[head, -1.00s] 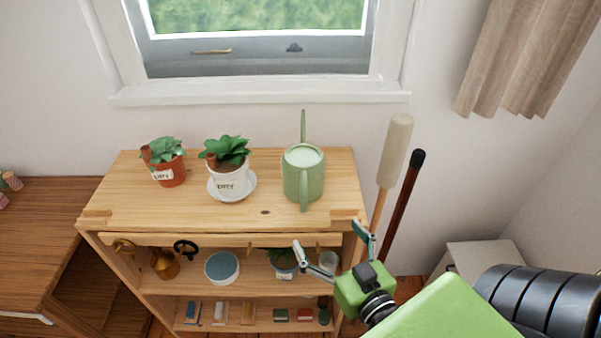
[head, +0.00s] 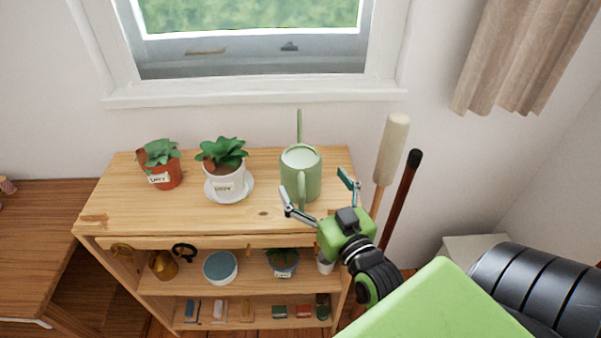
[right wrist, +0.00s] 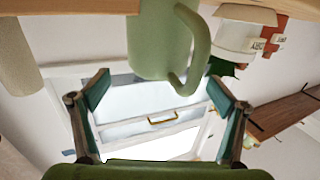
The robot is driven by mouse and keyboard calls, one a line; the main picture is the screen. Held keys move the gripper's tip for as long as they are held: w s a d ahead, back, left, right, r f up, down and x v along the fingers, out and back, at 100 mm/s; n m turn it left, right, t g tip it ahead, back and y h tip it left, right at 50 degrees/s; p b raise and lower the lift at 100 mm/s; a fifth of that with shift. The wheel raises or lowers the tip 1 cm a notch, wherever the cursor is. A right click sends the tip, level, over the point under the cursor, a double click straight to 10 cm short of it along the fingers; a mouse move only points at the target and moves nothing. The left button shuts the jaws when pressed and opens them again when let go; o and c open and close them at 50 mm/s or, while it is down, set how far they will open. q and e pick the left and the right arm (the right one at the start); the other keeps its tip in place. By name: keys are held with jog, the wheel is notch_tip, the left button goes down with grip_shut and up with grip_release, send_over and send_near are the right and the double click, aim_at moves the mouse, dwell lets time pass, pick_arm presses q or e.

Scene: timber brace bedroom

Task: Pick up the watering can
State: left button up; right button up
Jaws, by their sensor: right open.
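The light green watering can (head: 296,170) stands upright on the wooden shelf unit's top, its thin spout pointing toward the window and its handle toward me. My right gripper (head: 314,182) is open at the shelf's front right, with a finger on either side of the handle area in the head view. In the right wrist view, which appears upside down, the watering can (right wrist: 160,45) and its looped handle show beyond and between the open fingers (right wrist: 158,84). I cannot tell whether a finger touches it. My left gripper is not in view.
A white-potted plant (head: 224,180) on a saucer and a terracotta-potted plant (head: 162,172) stand left of the can on the shelf top (head: 130,215). Two long-handled tools (head: 390,150) lean at the right. A window (head: 250,90) is behind.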

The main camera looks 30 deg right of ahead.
aim_at(310, 172)
jog(key=w, duration=0.1)
jog(key=w+p, duration=0.1)
jog(key=w, duration=0.1)
jog(key=w+d, duration=0.1)
jog(key=shift+w+d+r, duration=0.1)
jog(key=shift+w+r, duration=0.15)
jog(key=shift+w, duration=0.15)
jog(key=shift+w+d+f+p, duration=0.1)
jog(key=shift+w+p, duration=0.2)
jog(key=shift+w, duration=0.1)
jog(key=c, duration=2.2)
jog(key=shift+o, duration=0.2)
jog(key=shift+r, duration=0.25)
